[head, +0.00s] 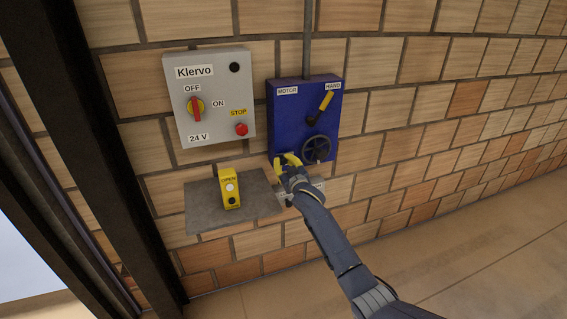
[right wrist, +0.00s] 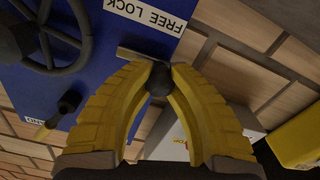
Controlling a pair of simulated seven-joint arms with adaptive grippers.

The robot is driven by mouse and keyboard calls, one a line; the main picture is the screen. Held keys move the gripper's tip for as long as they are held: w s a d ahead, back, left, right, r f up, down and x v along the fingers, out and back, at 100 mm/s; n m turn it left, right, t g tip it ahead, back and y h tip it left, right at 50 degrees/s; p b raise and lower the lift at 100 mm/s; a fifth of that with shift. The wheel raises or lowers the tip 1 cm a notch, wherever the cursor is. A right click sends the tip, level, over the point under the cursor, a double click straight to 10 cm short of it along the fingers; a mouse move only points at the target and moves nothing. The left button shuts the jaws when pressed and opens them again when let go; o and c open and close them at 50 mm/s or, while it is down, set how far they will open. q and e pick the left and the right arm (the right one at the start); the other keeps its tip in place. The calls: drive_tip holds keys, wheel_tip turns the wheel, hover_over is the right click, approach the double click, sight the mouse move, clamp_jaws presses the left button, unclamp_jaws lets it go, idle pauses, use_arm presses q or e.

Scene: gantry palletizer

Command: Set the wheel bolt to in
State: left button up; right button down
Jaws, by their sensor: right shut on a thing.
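The blue box (head: 292,120) on the brick wall carries a dark handwheel (head: 316,149). In the right wrist view, the wheel bolt's dark round knob (right wrist: 158,80) sits between the yellow fingertips of my right gripper (right wrist: 158,72), which is shut on it. A grey metal strip (right wrist: 150,55) shows just beyond the knob, beside an upside-down FREE LOCK label (right wrist: 147,13). In the head view my right gripper (head: 287,160) is at the box's lower left corner and hides the bolt. I cannot tell how far in the bolt is. My left gripper is not in view.
The blue box also has a yellow-handled lever (head: 325,101) between MOTOR and HAND. Left of it hangs a grey Klervo box (head: 214,97) with a red-yellow switch and a red stop button.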

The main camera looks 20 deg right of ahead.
drive_tip(key=shift+d, duration=0.1)
drive_tip(key=shift+w+d, duration=0.1)
drive_tip(key=shift+d, duration=1.8)
drive_tip(key=c, duration=1.1)
unclamp_jaws()
drive_tip(key=s, duration=1.2)
drive_tip(key=shift+d, duration=0.35)
